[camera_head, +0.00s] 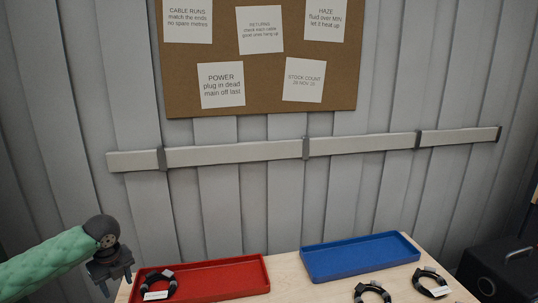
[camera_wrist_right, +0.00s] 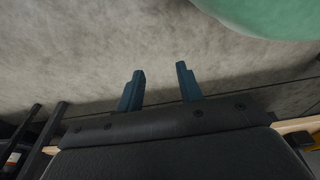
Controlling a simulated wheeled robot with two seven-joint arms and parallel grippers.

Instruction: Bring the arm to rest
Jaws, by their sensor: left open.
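My left arm comes in from the left in the head view, and its gripper (camera_head: 117,284) is open and empty. It hangs just left of the red tray (camera_head: 235,274), at the table's left end. My right gripper (camera_wrist_right: 159,72) does not show in the head view. In the right wrist view its two dark blue fingers stand apart with nothing between them, over a grey, blotchy floor.
A black cable coil (camera_head: 158,285) with a white tag lies in the red tray. The blue tray (camera_head: 360,255) looks empty. Two more tagged coils (camera_head: 372,291) (camera_head: 431,282) lie on the wooden table. A black case (camera_head: 500,270) stands at right. A noticeboard (camera_head: 262,80) hangs behind.

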